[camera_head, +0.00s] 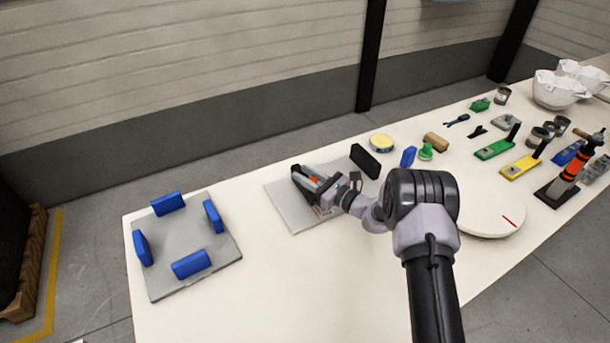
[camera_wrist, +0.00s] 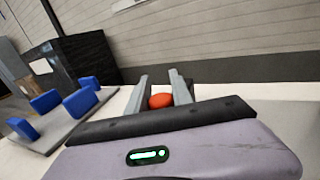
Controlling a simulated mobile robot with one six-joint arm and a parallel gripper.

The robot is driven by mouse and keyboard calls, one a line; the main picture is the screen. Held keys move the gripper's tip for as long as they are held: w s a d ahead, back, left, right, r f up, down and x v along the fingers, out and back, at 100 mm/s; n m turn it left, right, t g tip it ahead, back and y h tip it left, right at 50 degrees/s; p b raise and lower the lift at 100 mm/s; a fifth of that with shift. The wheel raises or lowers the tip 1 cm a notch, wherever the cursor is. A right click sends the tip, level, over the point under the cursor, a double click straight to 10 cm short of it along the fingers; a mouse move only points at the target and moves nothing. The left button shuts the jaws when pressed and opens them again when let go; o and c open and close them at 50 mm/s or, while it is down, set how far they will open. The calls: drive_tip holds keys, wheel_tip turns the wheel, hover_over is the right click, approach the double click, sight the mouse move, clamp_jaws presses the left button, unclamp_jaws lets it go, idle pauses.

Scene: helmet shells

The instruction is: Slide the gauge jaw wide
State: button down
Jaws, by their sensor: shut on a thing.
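The gauge appears to be a grey plate (camera_head: 285,209) on the table, with a black upright block (camera_head: 365,160) at its right end. My gripper (camera_head: 309,181) is over the plate, left of that block. It is shut on a rounded orange-red knob (camera_wrist: 161,100), which sits between the two grey fingers in the wrist view. The knob also shows as a small orange patch in the head view (camera_head: 313,181). My gripper hides what is under the knob, so I cannot tell how it joins the jaw.
A grey plate (camera_head: 178,248) with several blue blocks stands at the left. A white turntable (camera_head: 490,218) with a red mark lies right of my arm. A yellow-topped tin (camera_head: 382,143), a green knobbed piece (camera_head: 426,151) and tools crowd the back right. The front left table is bare.

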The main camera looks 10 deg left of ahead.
drive_tip(key=s+a, duration=0.1)
drive_tip(key=a, duration=0.1)
drive_tip(key=s+a, duration=0.2)
drive_tip(key=shift+a+f, duration=0.1)
drive_tip(key=shift+a, duration=0.15)
drive_tip(key=shift+s, duration=0.1)
drive_tip(key=c, duration=1.1)
unclamp_jaws()
drive_tip(key=shift+s+a, duration=0.1)
drive_tip(key=shift+a, duration=0.1)
drive_tip(key=shift+d+p, duration=0.1)
drive_tip(key=shift+p, duration=0.2)
drive_tip(key=shift+s+d, duration=0.1)
drive_tip(key=shift+d, duration=0.15)
drive_tip(key=p+v, duration=0.3)
drive_tip(key=v, duration=1.3)
drive_tip(key=shift+s+d+p, duration=0.25)
drive_tip(key=shift+d+p, duration=0.05)
